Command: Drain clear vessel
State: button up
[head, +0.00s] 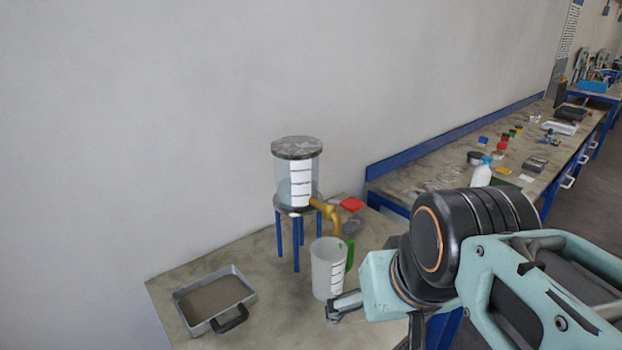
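The clear vessel (280,187) has a grey flanged lid and a white graduated strip. It stands on a stand with blue legs (296,245) on the near table. A brass tap (330,213) comes out of its lower right side, with its spout pointing down. A translucent measuring jug (324,268) with a green handle (349,255) stands upright below the tap. My gripper (342,305) is low, just right of the jug's base. Its fingers are small and partly behind my wrist, so I cannot tell whether they are open, or whether they touch the jug.
A grey tray (238,271) with a dark handle lies at the table's front left. A red item (351,203) and a grey item (351,226) are right of the tap. A long workbench (440,163) with a white bottle (482,174) and many small items runs behind my arm. The wall is close behind.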

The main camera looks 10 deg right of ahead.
aim_at(352, 204)
jog(key=i+l+u, duration=0.15)
jog(key=l+u, duration=0.15)
jog(key=i+l+u, duration=0.1)
jog(key=l+u, duration=0.2)
jog(key=l, duration=0.25)
jog(key=l+u, duration=0.25)
jog(key=l, duration=0.15)
